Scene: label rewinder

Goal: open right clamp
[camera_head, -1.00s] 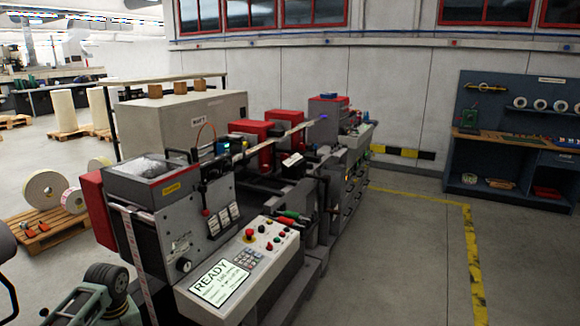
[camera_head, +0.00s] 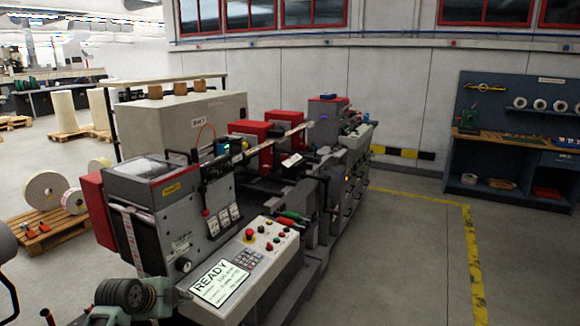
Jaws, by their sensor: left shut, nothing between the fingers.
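The label rewinder (camera_head: 178,228) stands in the middle, a grey machine with red parts and a sloping control panel (camera_head: 260,254) whose screen reads READY. Dark levers and brackets (camera_head: 325,192) rise at its middle and right side. I cannot tell which of these small parts is the right clamp, or whether it is open. My left gripper (camera_head: 178,297) is low at the left, shut and empty, just left of the screen and in front of the machine's near face. Its fingertips are small and hard to make out. My right gripper is out of view.
Red- and green-handled tools (camera_head: 291,218) lie at the panel's back edge. A pallet (camera_head: 50,232) with label rolls stands at the left. A blue workbench (camera_head: 510,165) stands at the right. The floor between machine and bench is clear, with a yellow line (camera_head: 472,250).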

